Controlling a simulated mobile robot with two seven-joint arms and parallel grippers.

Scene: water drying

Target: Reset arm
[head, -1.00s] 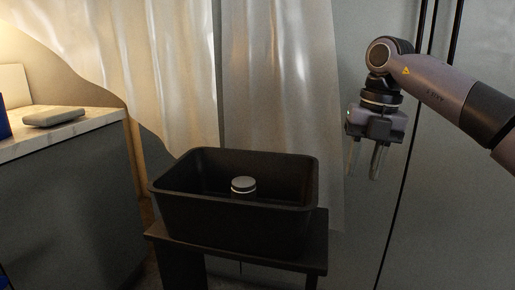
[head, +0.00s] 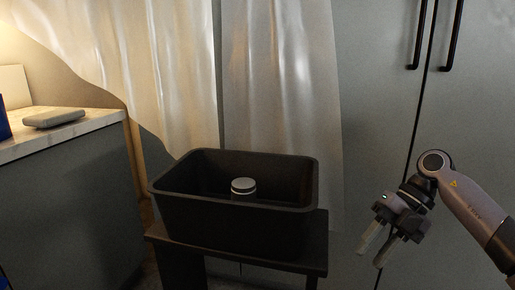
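My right gripper (head: 384,247) is at the lower right of the head view, in front of the grey cabinet doors. Its two fingers point down and to the left, with a gap between them and nothing held. It is to the right of the black bin and apart from it. My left gripper is not in view.
A black open bin (head: 225,205) stands on a small dark stand (head: 311,261). A dark cylinder with a light rim (head: 243,187) is inside the bin. A counter (head: 75,130) with a grey flat object (head: 54,118) is at the left. Cabinet doors (head: 375,120) are behind my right arm.

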